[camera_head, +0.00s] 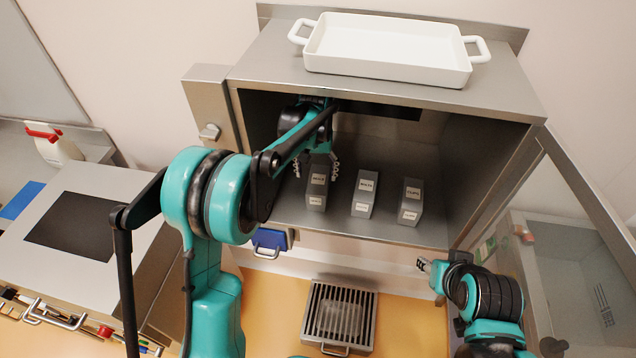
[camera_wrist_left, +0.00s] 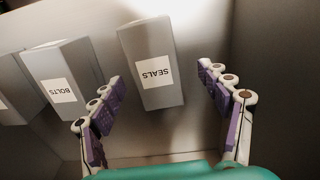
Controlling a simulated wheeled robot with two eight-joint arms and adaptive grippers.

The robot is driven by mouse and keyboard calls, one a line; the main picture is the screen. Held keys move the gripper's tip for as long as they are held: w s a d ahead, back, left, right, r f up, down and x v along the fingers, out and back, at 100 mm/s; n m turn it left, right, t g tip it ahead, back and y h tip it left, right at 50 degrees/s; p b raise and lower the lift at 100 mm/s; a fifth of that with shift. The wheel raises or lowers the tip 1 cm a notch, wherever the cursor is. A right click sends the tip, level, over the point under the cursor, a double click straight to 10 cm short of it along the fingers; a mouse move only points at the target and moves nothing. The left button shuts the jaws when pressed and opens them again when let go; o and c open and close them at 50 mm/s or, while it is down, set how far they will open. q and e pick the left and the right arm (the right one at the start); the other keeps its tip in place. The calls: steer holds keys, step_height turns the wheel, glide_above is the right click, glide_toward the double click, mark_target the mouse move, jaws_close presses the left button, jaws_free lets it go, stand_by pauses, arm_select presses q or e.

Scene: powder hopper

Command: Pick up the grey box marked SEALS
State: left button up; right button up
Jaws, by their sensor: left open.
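The grey box marked SEALS (camera_wrist_left: 150,65) stands upright in the left wrist view, its label upside down. In the head view it is the leftmost box (camera_head: 316,198) on the floor of the metal cabinet. My left gripper (camera_head: 316,168) is open inside the cabinet. In the left wrist view its fingers (camera_wrist_left: 162,100) are spread to either side of the SEALS box's near end, with gaps at both sides. My right gripper (camera_head: 424,265) is small at the lower right of the head view, outside the cabinet, and its jaws are unclear.
A grey box marked BOLTS (camera_wrist_left: 62,80) stands beside SEALS, close to one finger. Another grey box (camera_head: 411,202) stands further right. The cabinet (camera_head: 490,98) has a white tray (camera_head: 390,45) on top and an open glass door (camera_head: 570,230) at right.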

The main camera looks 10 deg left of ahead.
mark_target(317, 178)
arm_select(q)
steer(key=shift+w+f, duration=0.15)
steer(key=shift+f, duration=0.05)
step_height(317, 178, down, 3)
steer(key=shift+w+d+r+b, duration=0.1)
steer(key=shift+b, duration=0.25)
steer(key=f, duration=0.3)
steer(key=f+b, duration=0.1)
steer(key=f, duration=0.1)
steer(key=shift+d, duration=0.25)
steer(key=shift+s, duration=0.2)
steer(key=shift+c, duration=1.2)
steer(key=c, duration=1.2)
